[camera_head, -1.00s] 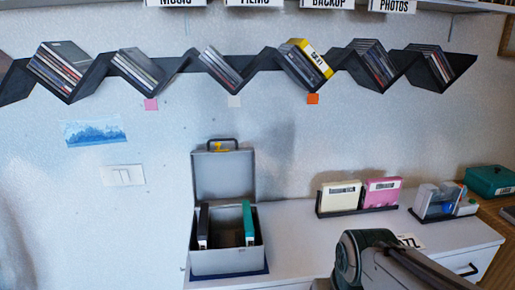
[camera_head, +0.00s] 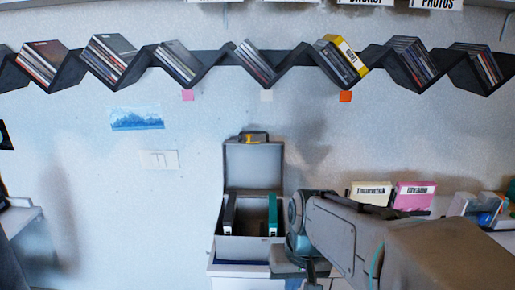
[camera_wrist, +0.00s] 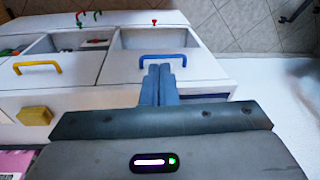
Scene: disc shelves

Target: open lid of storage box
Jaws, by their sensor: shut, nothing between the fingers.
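The grey storage box (camera_head: 249,249) stands on the white cabinet in the head view. Its lid (camera_head: 254,167) is up, roughly vertical at the back of the box, with a yellow latch and a dark handle at the top. A black case (camera_head: 229,214) and a teal case (camera_head: 272,216) stand inside. My arm is just right of the box and hides part of that side. My gripper (camera_wrist: 164,72) shows in the wrist view, fingers together and empty, pointing toward a white front with a blue handle. The box is not recognisable in the wrist view.
A blue handle (camera_wrist: 161,58) and a yellow handle (camera_wrist: 38,65) are on white fronts in the wrist view. A zigzag disc shelf (camera_head: 208,64) runs along the wall above.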

